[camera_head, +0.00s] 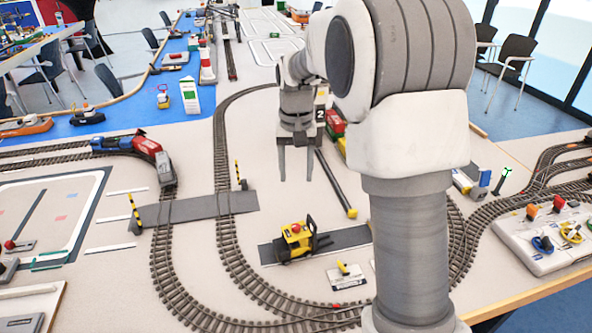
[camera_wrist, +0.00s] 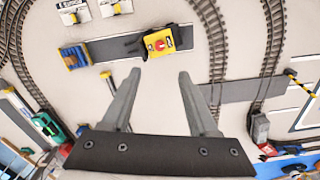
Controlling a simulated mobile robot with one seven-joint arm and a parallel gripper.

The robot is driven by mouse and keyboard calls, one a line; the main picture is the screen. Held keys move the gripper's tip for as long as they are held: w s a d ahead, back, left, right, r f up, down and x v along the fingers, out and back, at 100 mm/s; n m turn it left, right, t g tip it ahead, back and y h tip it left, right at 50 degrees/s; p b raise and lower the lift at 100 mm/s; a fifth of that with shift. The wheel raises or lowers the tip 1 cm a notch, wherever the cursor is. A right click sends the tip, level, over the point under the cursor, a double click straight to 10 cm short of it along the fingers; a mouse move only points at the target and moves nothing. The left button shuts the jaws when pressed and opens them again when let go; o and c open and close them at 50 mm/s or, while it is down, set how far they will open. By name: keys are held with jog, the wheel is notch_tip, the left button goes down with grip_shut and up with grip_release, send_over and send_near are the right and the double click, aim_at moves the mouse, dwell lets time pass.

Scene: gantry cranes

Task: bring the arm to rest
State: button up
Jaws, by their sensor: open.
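My gripper (camera_head: 296,163) hangs from my arm above the middle of the model railway table, fingers pointing down. In the wrist view my gripper (camera_wrist: 160,77) shows two grey fingers spread apart with nothing between them. My arm rises from the front right of the head view and hides part of the table and track behind it. A yellow toy forklift (camera_head: 297,240) stands on a grey road strip, apart from the gripper. It also shows in the wrist view (camera_wrist: 160,42), beyond the fingertips.
Curved toy track (camera_head: 228,250) runs around the table. A grey crossing (camera_head: 190,209) has striped barriers. A dark bar with a yellow end (camera_head: 337,185) lies right of the gripper. A red and blue train (camera_head: 140,146) stands left. A control panel (camera_head: 548,238) is at right.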

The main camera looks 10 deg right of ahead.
jog(key=s+r+n+t, duration=0.1)
jog(key=s+r+t, duration=0.2)
jog(key=s+r, duration=0.85)
jog(key=s+f+n+t, duration=0.1)
jog(key=s+t, duration=0.1)
jog(key=s, duration=1.3)
jog(key=shift+a+f+n+t+p, duration=0.2)
jog(key=shift+f+n+t+p, duration=0.1)
jog(key=shift+p, duration=0.15)
jog(key=shift+s, duration=0.1)
